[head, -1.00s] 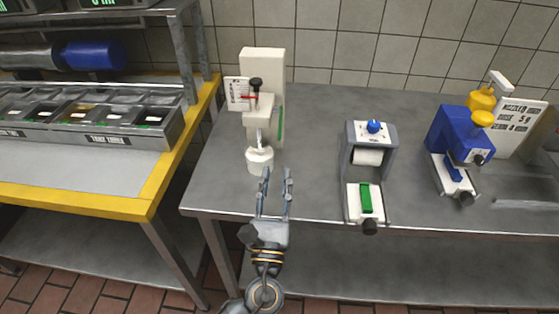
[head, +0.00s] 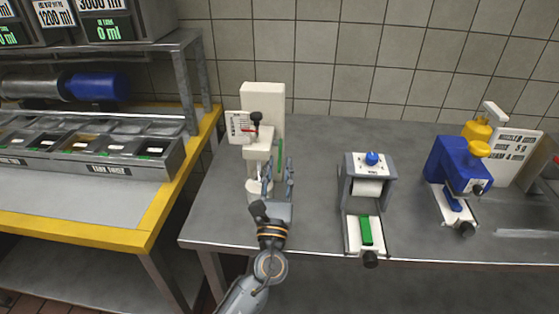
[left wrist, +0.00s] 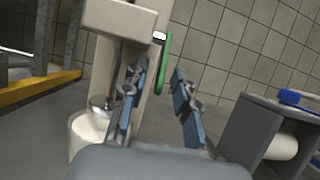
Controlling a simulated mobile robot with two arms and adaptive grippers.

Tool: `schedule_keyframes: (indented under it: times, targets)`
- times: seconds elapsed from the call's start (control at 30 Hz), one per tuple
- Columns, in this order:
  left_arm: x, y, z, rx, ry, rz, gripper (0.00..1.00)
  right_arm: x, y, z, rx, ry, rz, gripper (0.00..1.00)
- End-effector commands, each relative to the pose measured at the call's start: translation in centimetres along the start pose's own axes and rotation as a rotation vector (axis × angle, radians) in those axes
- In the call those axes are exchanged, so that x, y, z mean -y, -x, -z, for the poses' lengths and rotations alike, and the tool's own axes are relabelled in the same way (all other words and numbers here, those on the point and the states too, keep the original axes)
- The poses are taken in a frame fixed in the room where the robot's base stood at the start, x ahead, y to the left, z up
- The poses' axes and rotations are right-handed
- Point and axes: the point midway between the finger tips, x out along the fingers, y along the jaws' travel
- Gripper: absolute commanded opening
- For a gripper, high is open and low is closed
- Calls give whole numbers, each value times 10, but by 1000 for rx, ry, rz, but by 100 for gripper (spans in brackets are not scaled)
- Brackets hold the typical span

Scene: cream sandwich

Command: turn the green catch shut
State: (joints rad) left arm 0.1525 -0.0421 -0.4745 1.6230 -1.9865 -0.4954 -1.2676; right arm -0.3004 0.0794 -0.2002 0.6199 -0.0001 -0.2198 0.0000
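A narrow upright green catch (head: 281,149) is on the right side of the tall white machine (head: 262,92). It also shows in the left wrist view (left wrist: 165,62), beyond and between my fingers. My left gripper (head: 279,172) is open and empty, just in front of the machine and a little below the catch. In the left wrist view its two fingers (left wrist: 159,80) stand apart, and neither is clearly touching the catch. A white cup (left wrist: 88,135) sits under the machine's spindle, to the left of the left finger. My right gripper is not in view.
A grey roll holder (head: 368,170) with a blue knob stands to the right, with a green bar (head: 366,231) on a white block before it. A blue and yellow device (head: 460,160) is farther right. The steel table (head: 315,215) is clear between machine and holder.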

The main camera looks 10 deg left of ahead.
Motion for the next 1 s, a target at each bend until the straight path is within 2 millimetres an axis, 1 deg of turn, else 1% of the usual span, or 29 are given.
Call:
schedule_keyframes:
  times: [0.03,0.13,0.43,0.47,0.5,0.6,0.83,0.93,1.0]
  targets:
    - [0,-6,-1,0,0,0,29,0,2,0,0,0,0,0]
    - [0,-11,0,0,0,1,29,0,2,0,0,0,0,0]
    - [0,-12,0,-1,0,1,29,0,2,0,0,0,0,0]
    - [0,-12,0,-1,0,1,25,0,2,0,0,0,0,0]
    - [0,-12,0,-1,0,1,17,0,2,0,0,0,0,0]
    - [0,-12,0,0,0,0,0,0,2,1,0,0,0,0]
    - [0,-12,-1,-3,0,1,0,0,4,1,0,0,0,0]
    - [0,-14,-5,-19,0,0,0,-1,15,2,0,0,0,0]
    - [0,-14,-8,-41,1,0,0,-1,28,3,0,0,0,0]
